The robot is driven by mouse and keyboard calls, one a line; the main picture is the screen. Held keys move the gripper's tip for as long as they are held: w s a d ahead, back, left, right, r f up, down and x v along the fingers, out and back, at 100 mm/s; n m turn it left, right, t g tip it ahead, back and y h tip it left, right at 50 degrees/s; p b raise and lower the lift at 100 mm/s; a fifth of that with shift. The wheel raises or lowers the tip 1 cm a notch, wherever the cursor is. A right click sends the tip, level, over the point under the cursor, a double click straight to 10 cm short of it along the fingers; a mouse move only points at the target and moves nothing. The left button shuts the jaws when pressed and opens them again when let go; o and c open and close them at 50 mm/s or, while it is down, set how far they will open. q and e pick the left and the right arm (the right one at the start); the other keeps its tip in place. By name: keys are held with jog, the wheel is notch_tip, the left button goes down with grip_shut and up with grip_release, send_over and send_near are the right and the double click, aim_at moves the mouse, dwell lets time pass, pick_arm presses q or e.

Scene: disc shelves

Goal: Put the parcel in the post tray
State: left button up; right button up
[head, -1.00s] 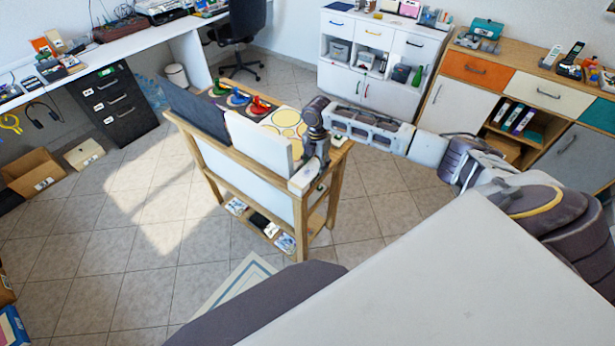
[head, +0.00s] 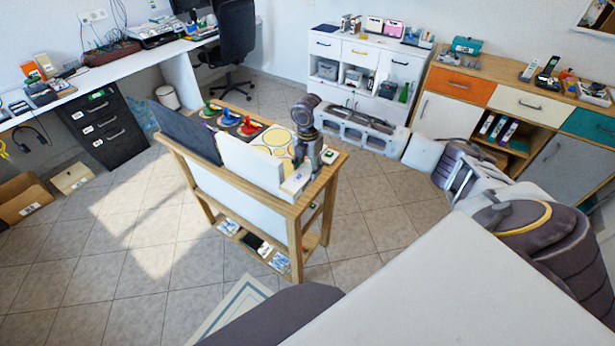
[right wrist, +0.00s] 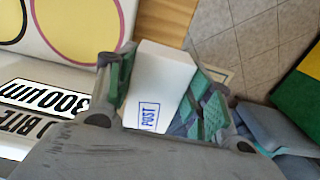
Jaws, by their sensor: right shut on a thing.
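The parcel (right wrist: 157,88) is a white box with a blue POST mark. In the right wrist view it sits between the green-padded fingers of my right gripper (right wrist: 160,95), which is shut on it. In the head view my right gripper (head: 305,150) points down over the right end of a wooden stand (head: 340,163). A white block (head: 297,183) just below it looks like the parcel; I cannot tell whether it touches the stand. I cannot pick out the post tray for certain. My left gripper is not in view.
White upright panels (head: 250,163) and a board with yellow circles (head: 276,141) are close to the gripper on the stand. A white cabinet (head: 340,70), a wooden sideboard (head: 505,68) and a desk (head: 90,72) line the walls. Tiled floor (head: 130,240) is open at left.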

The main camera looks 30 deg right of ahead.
jog(key=shift+r, duration=1.55)
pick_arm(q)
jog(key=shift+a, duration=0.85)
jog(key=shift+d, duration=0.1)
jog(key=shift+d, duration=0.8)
